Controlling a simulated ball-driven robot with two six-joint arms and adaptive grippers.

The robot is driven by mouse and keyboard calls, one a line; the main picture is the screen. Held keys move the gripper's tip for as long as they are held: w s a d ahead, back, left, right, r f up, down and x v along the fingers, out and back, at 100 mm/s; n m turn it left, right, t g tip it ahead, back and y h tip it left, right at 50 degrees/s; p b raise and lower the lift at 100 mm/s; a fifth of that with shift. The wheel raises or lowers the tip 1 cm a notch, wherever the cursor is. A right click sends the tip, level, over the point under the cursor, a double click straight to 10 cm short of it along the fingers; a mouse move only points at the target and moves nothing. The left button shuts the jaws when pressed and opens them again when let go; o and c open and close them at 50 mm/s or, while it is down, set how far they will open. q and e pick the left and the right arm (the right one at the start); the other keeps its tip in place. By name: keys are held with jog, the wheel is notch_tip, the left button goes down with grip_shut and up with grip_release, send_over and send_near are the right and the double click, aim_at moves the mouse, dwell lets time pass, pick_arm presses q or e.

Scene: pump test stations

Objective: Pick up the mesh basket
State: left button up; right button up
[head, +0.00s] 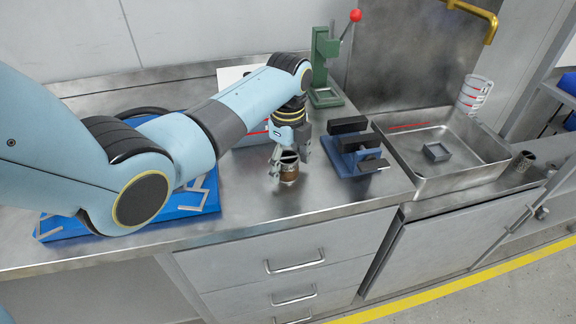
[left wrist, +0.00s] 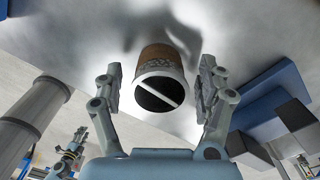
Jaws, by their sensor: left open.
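The mesh basket (head: 289,172) is a small brown cylinder with a pale metal rim. It stands on the steel worktop. In the left wrist view, the basket (left wrist: 162,80) shows a dark opening with a bar across it. My left gripper (head: 290,152) is open above the basket. In the left wrist view, the left gripper's fingers (left wrist: 160,75) are on either side of the basket, with gaps visible. What seems to be my right gripper (left wrist: 78,140) is small in the left wrist view, away from the basket; its jaws are too small to read.
A blue block stand with dark bars (head: 352,150) is close to the right. A steel sink tray (head: 450,185) holds a small grey square part (head: 436,151). A green press (head: 322,60) stands behind. A blue mat (head: 205,200) lies left. The worktop in front is clear.

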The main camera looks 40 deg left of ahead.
pick_arm(q)
jog(key=c, duration=1.3)
jog(key=shift+o, duration=0.2)
